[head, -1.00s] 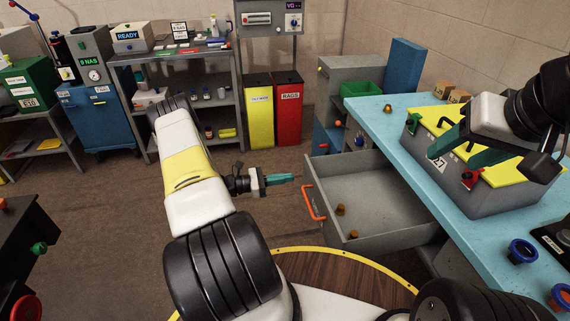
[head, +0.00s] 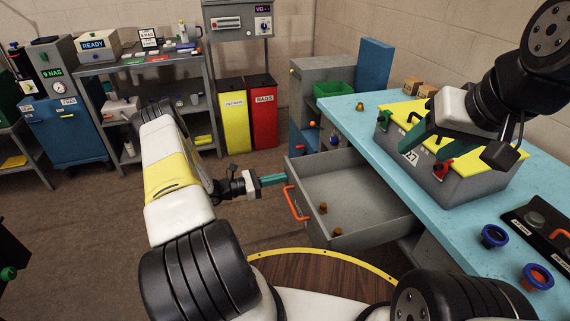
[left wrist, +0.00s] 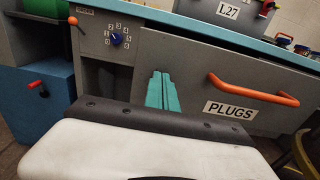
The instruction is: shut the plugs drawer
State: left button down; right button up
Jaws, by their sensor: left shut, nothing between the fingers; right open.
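The plugs drawer (head: 345,196) is pulled out from under the blue-topped bench, with several small brown plugs inside. Its front, with an orange handle (head: 297,204) and a PLUGS label (left wrist: 229,110), faces my left gripper. My left gripper (head: 280,179) is shut and empty, its green fingers close to the drawer front, left of the handle in the left wrist view (left wrist: 161,92). I cannot tell whether they touch the front. My right gripper (head: 425,150) is open above the grey box with a yellow top, on the bench.
The grey box (head: 446,181) marked 27 stands on the blue bench top (head: 425,218). Blue and orange rings (head: 494,236) lie near the bench front. Yellow and red bins (head: 263,112) stand at the back. The floor left of the drawer is clear.

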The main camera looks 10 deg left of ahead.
pick_arm(q)
send_over(346, 174)
jog(key=shift+s+a, duration=0.2)
jog(key=shift+w+d, duration=0.15)
jog(key=shift+d, duration=0.05)
jog(key=shift+d+r, duration=0.1)
jog(key=shift+r, duration=0.05)
